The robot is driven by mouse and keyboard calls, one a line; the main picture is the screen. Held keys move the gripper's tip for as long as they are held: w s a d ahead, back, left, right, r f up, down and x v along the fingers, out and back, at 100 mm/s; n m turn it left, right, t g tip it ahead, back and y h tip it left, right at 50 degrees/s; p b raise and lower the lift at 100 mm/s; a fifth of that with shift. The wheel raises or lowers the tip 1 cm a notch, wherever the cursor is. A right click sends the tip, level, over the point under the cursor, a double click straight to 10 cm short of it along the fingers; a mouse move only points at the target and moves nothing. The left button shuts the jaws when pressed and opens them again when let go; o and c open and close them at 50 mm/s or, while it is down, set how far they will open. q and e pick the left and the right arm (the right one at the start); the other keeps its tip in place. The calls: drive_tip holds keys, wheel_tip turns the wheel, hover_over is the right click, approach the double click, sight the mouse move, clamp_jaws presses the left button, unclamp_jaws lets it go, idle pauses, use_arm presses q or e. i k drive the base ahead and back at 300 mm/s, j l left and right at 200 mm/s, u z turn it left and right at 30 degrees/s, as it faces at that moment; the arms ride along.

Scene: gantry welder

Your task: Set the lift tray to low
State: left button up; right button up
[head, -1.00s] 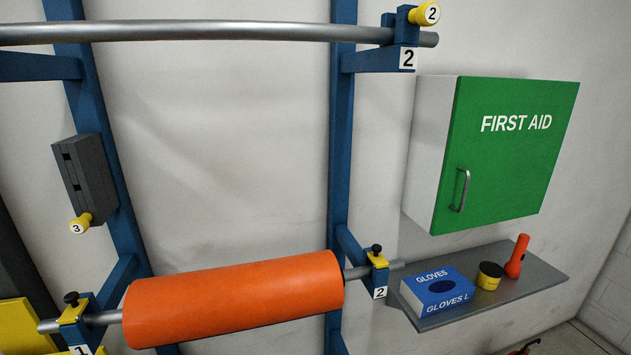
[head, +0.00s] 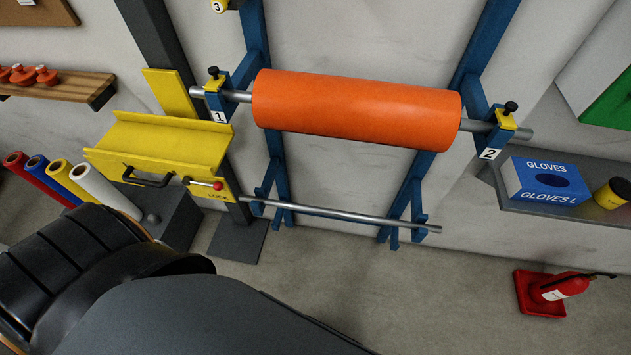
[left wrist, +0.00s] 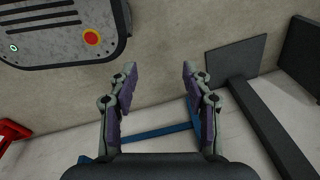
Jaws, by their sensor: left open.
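The yellow lift tray (head: 160,143) is a V-shaped trough in the head view, left of the orange roll. It sits beside a dark upright column (head: 160,45), well above the floor, at about the level of the roll's lower side. Its front has a black handle (head: 147,180) and a small lever with a red knob (head: 217,185). My left gripper (left wrist: 158,67) shows in the left wrist view, with its two fingers apart and nothing between them. The tray cannot be made out in that view. My right gripper is in neither view.
The orange roll (head: 355,108) hangs on a bar between blue rack arms, with a lower bare bar (head: 340,213) beneath. A grey panel with a red button (left wrist: 92,37) shows in the wrist view.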

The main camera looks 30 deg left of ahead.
sight(179, 141)
drive_tip(key=u, duration=2.2)
